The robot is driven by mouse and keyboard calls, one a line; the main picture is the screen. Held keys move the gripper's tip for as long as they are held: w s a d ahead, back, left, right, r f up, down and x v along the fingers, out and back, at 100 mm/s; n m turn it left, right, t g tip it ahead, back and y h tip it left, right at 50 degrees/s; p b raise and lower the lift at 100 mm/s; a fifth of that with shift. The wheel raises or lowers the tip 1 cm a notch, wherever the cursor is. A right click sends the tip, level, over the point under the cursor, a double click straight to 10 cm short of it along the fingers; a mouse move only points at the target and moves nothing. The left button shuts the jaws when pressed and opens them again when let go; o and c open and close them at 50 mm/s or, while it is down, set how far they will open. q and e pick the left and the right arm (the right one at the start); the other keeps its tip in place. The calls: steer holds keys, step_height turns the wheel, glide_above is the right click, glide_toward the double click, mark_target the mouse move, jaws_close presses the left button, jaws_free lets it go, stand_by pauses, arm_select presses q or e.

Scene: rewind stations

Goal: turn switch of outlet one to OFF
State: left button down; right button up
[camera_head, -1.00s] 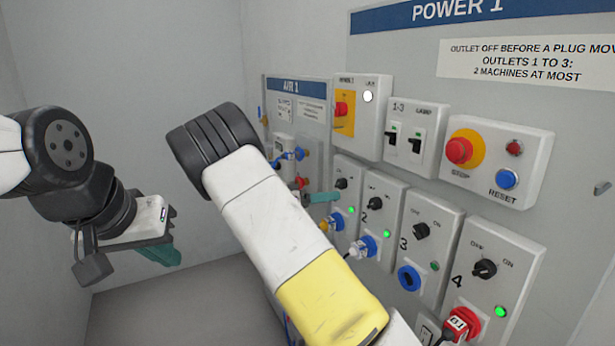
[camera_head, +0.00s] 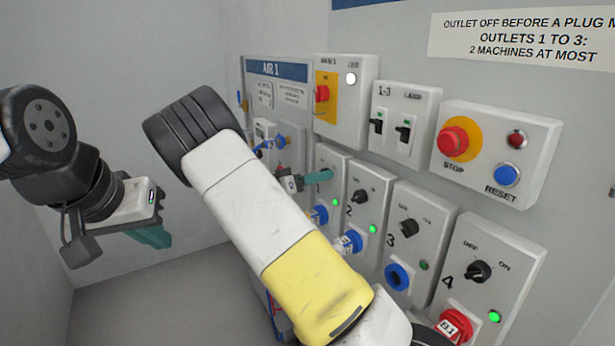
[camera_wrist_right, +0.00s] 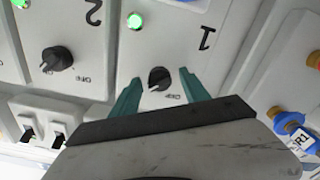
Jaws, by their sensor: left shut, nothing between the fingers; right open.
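In the right wrist view, the dark round switch of outlet one (camera_wrist_right: 158,78) sits on its pale panel beside the lit green lamp (camera_wrist_right: 135,21) and the number 1. Its white mark points down and left, away from the OFF lettering at its lower right. My right gripper (camera_wrist_right: 160,76) is open, with one teal finger on each side of the switch; contact cannot be told. In the head view my right gripper (camera_head: 318,177) is at the outlet one panel (camera_head: 328,158) and hides the switch. My left gripper (camera_head: 153,237) is shut and empty, away from the panels.
Outlets two (camera_head: 360,197), three (camera_head: 408,228) and four (camera_head: 479,271) stand alongside to the right. Blue plugs sit below outlets one and two, a red one at four. The STOP button (camera_head: 453,141) is above. My right forearm crosses the middle.

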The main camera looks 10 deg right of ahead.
jaws_close()
steer(key=shift+n, duration=8.9)
